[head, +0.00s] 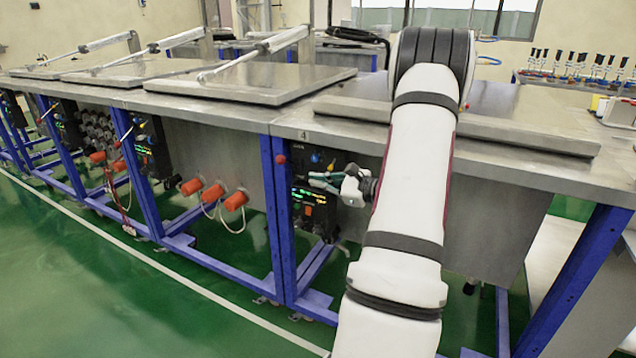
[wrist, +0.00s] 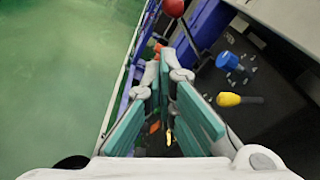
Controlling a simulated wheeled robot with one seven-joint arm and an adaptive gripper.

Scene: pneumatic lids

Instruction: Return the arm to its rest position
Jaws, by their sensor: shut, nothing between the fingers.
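My gripper (head: 322,178) is in front of the control panel of the station marked 4, below the tabletop edge in the head view. In the wrist view my gripper (wrist: 166,76) shows its teal-padded fingers shut, with nothing between the tips. My white arm (head: 412,185) stretches up from the bottom of the head view, bends at a dark joint and hides part of the station. A blue knob (wrist: 228,61) and a yellow knob (wrist: 238,99) are to the right of the fingers in the wrist view, apart from them.
A red ball-shaped knob (wrist: 174,7) is beyond the fingertips. The metal tabletop (head: 225,107) and blue legs (head: 279,215) bound the station. A flat lid (head: 500,128) lies behind my arm, others to the left. Orange connectors (head: 213,192) stick out at left. Green floor (head: 110,290) is free in front.

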